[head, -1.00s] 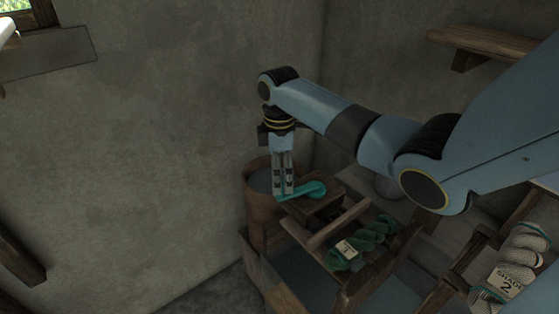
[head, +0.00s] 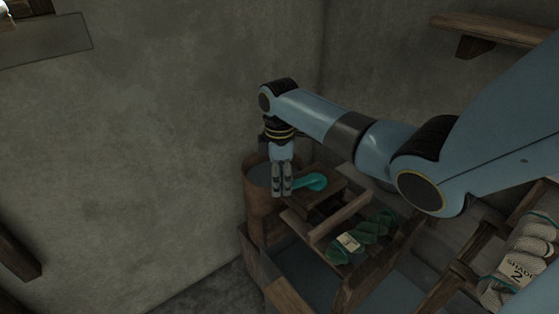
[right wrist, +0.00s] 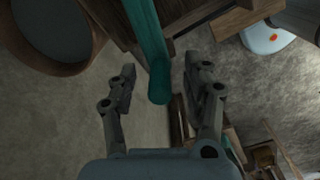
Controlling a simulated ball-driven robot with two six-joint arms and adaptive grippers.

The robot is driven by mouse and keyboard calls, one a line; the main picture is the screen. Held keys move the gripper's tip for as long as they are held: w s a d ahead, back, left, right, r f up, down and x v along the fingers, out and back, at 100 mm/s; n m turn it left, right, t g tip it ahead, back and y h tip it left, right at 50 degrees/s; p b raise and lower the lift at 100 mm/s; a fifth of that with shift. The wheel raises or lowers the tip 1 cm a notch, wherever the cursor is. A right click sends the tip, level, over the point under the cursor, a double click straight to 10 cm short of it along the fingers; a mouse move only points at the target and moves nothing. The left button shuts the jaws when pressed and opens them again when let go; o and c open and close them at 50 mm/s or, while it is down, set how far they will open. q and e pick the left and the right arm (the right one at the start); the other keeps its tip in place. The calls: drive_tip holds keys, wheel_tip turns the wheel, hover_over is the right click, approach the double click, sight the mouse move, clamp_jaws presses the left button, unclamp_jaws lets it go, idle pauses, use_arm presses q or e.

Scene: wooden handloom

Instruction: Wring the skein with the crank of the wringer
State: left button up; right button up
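The teal crank (head: 312,181) sits on the wooden wringer (head: 322,204) beside a bucket. My right gripper (head: 281,192) points down over the crank's outer end and hides part of it. In the right wrist view the two fingers of the gripper (right wrist: 159,72) are spread apart. The teal crank (right wrist: 149,45) reaches between them with clear space on both sides. A green skein (head: 372,229) with a pale tag lies on the wooden frame, right of and below the crank. My left gripper is not in view.
A brown wooden bucket (head: 257,205) stands left of the wringer, near the wall. A pale skein (head: 537,247) tagged "SHADE 2" is at the right edge. A wooden shelf (head: 495,31) is on the back wall. The floor left of the bucket is free.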

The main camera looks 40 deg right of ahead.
clamp_jaws()
drive_tip(key=shift+w+d+b, duration=3.15)
drive_tip(key=shift+d+b, duration=1.5)
drive_tip(key=shift+d, duration=1.45)
drive_tip(key=s+d+p, duration=0.7)
drive_tip(key=s+d, duration=0.1)
drive_tip(key=s, duration=0.1)
drive_tip(key=shift+f, duration=0.15)
